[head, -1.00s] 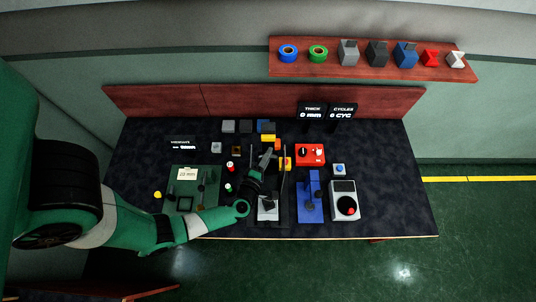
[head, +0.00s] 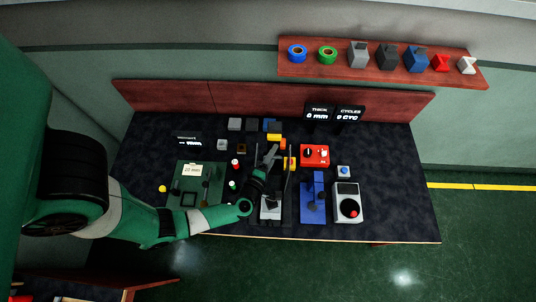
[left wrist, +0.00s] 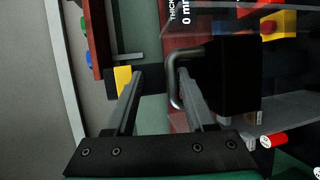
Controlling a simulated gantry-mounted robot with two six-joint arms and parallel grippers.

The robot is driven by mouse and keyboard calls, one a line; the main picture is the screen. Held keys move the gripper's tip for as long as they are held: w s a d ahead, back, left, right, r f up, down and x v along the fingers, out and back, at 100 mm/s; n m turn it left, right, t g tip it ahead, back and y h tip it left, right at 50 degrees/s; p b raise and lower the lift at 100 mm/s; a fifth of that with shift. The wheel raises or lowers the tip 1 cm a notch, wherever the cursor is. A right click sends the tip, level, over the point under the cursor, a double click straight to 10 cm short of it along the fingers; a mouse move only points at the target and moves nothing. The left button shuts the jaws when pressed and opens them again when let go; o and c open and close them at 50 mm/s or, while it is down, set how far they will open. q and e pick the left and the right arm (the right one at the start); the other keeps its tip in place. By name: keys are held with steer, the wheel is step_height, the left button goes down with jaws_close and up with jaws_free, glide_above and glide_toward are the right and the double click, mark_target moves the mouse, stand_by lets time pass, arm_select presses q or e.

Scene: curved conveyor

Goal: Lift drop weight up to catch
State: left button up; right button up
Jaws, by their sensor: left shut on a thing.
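The drop tester (head: 290,190) stands mid-table as a narrow dark upright frame above a grey base. My left gripper (head: 273,153) reaches up beside it in the head view. In the left wrist view the drop weight (left wrist: 232,75) is a dark block with a bent grey bar handle (left wrist: 182,65). My left gripper (left wrist: 158,80) is shut on that handle, though the fingers look spaced apart and the exact contact is hard to see. A yellow and black block (left wrist: 122,80) shows beyond the left finger; I cannot tell whether it is the catch. My right gripper is not seen.
A red box (head: 314,155), a blue press-like device (head: 312,200) and a grey unit with a red button (head: 348,203) stand right of the tester. A green board (head: 195,183) lies left. Displays (head: 334,114) stand behind. A shelf (head: 380,74) holds several parts.

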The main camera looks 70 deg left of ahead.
arm_select(q)
steer(key=v, duration=1.1)
steer(key=shift+p, duration=0.4)
steer(key=shift+d, duration=0.1)
